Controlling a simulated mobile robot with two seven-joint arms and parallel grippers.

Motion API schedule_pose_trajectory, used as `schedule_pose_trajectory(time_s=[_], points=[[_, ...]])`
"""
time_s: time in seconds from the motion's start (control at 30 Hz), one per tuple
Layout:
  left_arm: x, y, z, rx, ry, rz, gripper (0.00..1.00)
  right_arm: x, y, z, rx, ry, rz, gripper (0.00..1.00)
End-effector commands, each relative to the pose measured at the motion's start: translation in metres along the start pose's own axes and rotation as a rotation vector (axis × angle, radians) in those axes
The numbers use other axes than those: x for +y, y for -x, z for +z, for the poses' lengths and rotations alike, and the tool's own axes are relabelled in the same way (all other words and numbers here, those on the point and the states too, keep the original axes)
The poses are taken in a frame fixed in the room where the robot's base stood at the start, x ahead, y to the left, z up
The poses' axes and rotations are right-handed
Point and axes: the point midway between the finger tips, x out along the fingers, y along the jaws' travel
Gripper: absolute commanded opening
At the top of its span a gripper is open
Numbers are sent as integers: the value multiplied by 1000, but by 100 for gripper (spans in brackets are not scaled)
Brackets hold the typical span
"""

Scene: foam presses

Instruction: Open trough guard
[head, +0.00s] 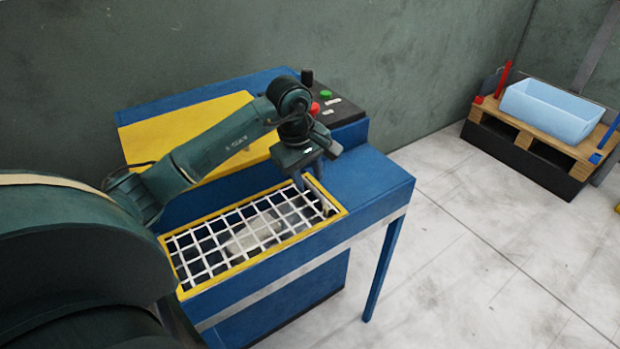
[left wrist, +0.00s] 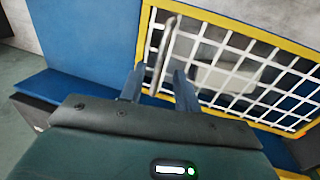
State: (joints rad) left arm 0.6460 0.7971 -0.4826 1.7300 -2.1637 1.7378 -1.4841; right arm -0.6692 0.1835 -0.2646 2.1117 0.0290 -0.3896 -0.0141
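The trough guard (head: 235,243) is a white wire grid in a yellow frame. It lies flat over the trough in the blue press table, and it also shows in the left wrist view (left wrist: 236,62). A pale thing shows through the grid, too unclear to name. My left gripper (head: 314,196) points down at the guard's right end. In the left wrist view the fingers (left wrist: 158,88) stand apart, with a thin grey handle bar (left wrist: 166,50) seen between them. I cannot tell whether either finger touches the bar. My right gripper is in neither view.
A yellow panel (head: 190,130) slopes behind the trough. A dark control box (head: 345,106) with red and green buttons stands at the back right. A light blue bin (head: 550,108) sits on a wooden pallet (head: 522,141) far right. Floor between is clear.

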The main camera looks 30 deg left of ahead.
Motion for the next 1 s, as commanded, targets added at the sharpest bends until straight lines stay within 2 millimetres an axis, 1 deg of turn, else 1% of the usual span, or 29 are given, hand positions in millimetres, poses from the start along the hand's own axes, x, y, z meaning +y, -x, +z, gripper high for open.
schedule_pose_trajectory(time_s=[0.1, 0.2, 0.47, 0.87, 1.0], points=[[0, -11, 0, -2, 1, 1, 32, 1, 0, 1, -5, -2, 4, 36], [0, -15, 0, 0, 1, 0, 32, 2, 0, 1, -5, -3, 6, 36], [0, -16, 0, 0, 0, 1, 32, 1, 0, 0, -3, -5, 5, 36], [0, -16, 0, 0, 1, 1, 1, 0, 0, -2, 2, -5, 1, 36], [0, -16, 0, 0, 1, 1, 0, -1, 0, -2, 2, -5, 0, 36]])
